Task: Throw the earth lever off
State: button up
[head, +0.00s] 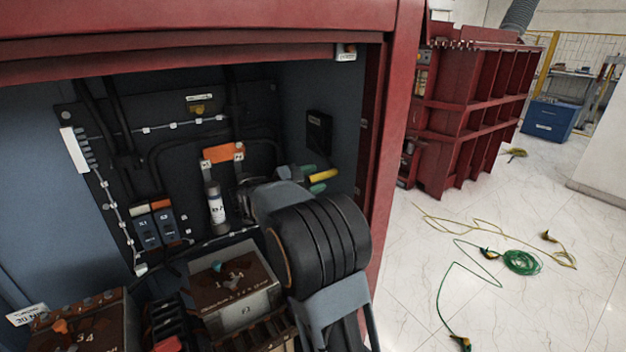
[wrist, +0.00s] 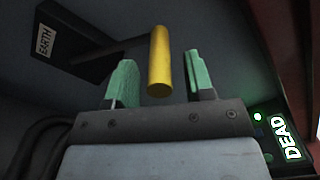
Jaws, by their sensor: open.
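The earth lever has a yellow cylindrical handle (wrist: 159,62) on a dark arm that runs to a black plate (wrist: 75,45) labelled EARTH in the wrist view. My gripper (wrist: 158,75) is open, with its green fingers on either side of the yellow handle and a visible gap on each side. In the head view the yellow handle (head: 322,174) shows between the green fingertips of my gripper (head: 320,177), at the right inside the cabinet. My own arm hides part of the area below and left of it.
The red cabinet post (head: 392,130) stands close on the right. A black box (head: 319,131) is on the wall above. A white cylinder (head: 215,205) and an orange block (head: 222,153) are to the left.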

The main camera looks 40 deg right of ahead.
jog(key=shift+c, duration=0.5)
grip_shut()
jog(key=shift+r, duration=0.15)
